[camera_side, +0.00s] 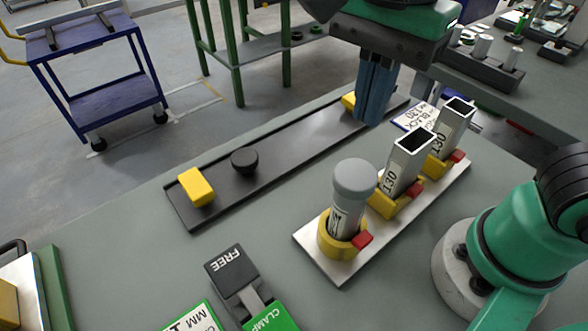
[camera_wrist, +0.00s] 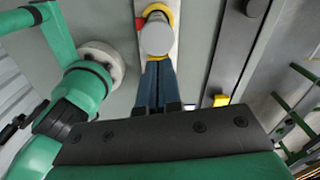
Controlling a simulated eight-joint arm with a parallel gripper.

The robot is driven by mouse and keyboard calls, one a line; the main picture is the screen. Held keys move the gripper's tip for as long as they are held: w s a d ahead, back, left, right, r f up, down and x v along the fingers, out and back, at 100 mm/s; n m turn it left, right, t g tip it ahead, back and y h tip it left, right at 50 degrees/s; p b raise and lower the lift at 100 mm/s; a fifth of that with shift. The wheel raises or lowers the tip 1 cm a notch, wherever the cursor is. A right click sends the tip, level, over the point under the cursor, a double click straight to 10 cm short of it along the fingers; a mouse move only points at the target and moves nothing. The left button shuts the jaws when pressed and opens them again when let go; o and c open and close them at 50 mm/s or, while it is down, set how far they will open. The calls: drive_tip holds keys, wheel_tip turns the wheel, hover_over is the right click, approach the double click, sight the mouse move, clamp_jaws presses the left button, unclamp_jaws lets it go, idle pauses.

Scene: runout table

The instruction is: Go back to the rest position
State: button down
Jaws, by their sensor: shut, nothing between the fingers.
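My gripper (camera_side: 368,118) hangs over the far part of the table, its blue fingers together and pointing down with nothing between them. In the side view it is above or in front of the far end of the dark rail (camera_side: 290,143); its exact height is hard to tell. In the wrist view the closed fingers (camera_wrist: 156,66) reach up the picture towards a round grey cap (camera_wrist: 157,37). The fingers overlap the cap's near side there, but the side view shows them well apart from the grey-capped tube (camera_side: 352,195).
A pale plate (camera_side: 337,262) carries the capped tube and two open square tubes (camera_side: 405,160), (camera_side: 455,120) in yellow holders with red tabs. The rail bears a black knob (camera_side: 244,160) and yellow end blocks (camera_side: 196,187). A FREE/CLAMP device (camera_side: 232,268) stands at the front.

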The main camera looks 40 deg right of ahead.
drive_tip(key=w+d+f+n+t, duration=0.7)
drive_tip(key=d+n, duration=0.5)
drive_tip(key=n, duration=0.4)
drive_tip(key=shift+x, duration=1.15)
